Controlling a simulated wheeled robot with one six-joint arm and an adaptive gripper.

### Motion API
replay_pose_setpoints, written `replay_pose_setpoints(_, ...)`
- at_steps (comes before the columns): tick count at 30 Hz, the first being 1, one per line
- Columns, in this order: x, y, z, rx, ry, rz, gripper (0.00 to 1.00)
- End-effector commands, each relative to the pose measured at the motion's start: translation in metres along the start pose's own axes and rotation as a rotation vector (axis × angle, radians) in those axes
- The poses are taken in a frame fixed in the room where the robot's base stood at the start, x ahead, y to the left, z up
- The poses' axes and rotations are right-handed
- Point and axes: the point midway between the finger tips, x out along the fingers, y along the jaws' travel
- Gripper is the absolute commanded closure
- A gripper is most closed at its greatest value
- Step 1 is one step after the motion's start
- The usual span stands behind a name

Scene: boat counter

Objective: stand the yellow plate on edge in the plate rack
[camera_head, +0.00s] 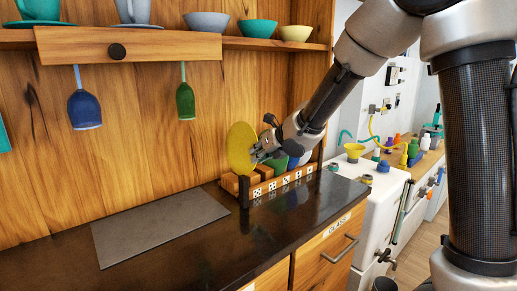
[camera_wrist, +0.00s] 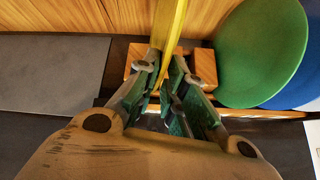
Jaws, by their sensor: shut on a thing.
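The yellow plate (camera_head: 241,148) is upright on edge at the left end of the plate rack (camera_head: 284,187). My gripper (camera_head: 262,151) is shut on its near edge. In the wrist view the plate (camera_wrist: 172,30) shows edge-on between the fingers of my gripper (camera_wrist: 163,88), above wooden blocks of the rack (camera_wrist: 203,68). Whether the plate's lower edge touches the rack is hidden. A green plate (camera_wrist: 262,50) and a blue plate (camera_wrist: 308,70) stand to the right in the rack.
A grey mat (camera_head: 160,226) lies on the dark counter left of the rack. A shelf above holds cups and bowls (camera_head: 260,30). A blue glass (camera_head: 84,108) and a green glass (camera_head: 185,100) hang below it. The counter front is clear.

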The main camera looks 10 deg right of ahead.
Motion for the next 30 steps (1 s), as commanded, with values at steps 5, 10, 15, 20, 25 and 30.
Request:
replay_pose_setpoints(5, 0.009, -0.002, -0.010, 0.000, 0.001, 0.002, 1.00)
replay_pose_setpoints(10, 0.017, -0.004, -0.021, 0.000, 0.001, 0.001, 1.00)
replay_pose_setpoints(15, 0.023, -0.006, -0.029, 0.001, 0.000, 0.002, 1.00)
replay_pose_setpoints(20, 0.027, -0.008, -0.034, 0.000, 0.000, 0.001, 1.00)
replay_pose_setpoints(25, 0.029, -0.008, -0.036, 0.000, -0.001, 0.001, 1.00)
replay_pose_setpoints(30, 0.029, -0.009, -0.036, 0.000, -0.001, 0.001, 1.00)
